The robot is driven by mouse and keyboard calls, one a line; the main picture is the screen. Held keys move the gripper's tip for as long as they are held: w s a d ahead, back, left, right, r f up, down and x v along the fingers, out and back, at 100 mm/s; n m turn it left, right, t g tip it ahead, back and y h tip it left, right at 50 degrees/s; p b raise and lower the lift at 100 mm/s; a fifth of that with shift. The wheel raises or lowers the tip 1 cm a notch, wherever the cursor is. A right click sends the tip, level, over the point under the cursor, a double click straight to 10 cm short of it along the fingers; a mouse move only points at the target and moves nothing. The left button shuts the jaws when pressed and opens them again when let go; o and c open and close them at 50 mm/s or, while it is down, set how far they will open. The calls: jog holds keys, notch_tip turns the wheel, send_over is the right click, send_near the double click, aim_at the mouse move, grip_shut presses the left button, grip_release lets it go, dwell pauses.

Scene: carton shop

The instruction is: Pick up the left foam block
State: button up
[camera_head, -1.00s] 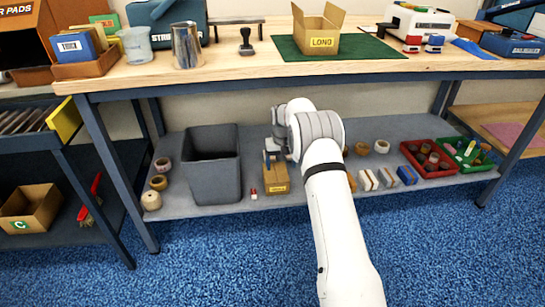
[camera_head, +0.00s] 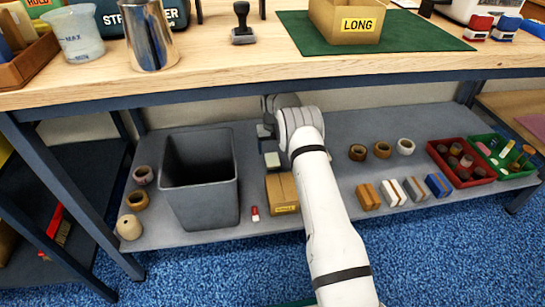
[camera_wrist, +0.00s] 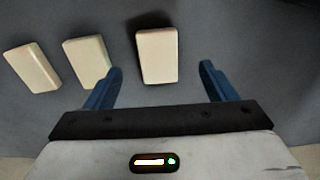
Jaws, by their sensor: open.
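In the wrist view three cream foam blocks lie in a row on the grey shelf. The rightmost block (camera_wrist: 157,54) sits between the fingertips of my gripper (camera_wrist: 160,65), with a gap on both sides. The middle block (camera_wrist: 87,61) is partly covered by the blue finger on that side. The third block (camera_wrist: 34,67) lies tilted at the far left. My gripper is open and holds nothing. The wrist picture alone does not settle which block the task calls left.
A grey bin (camera_head: 200,180) stands left of my arm on the lower shelf (camera_head: 335,165). A small carton (camera_head: 282,195) is close beside my arm. Tape rolls (camera_head: 382,150), several small blocks (camera_head: 392,193) and red (camera_head: 480,178) and green trays stand right. The bench top (camera_head: 240,68) overhangs.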

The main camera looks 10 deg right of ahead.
aim_at(273, 161)
notch_tip(273, 161, down, 3)
jog(key=shift+w+d+r+b, duration=0.1)
jog(key=shift+d+r+b, duration=0.05)
jog(key=shift+b, duration=0.4)
notch_tip(273, 161, down, 4)
jog(key=b, duration=0.2)
jog(key=shift+f+b, duration=0.25)
jog(key=shift+b, duration=0.15)
jog(key=shift+r, duration=0.1)
jog(key=c, duration=1.1)
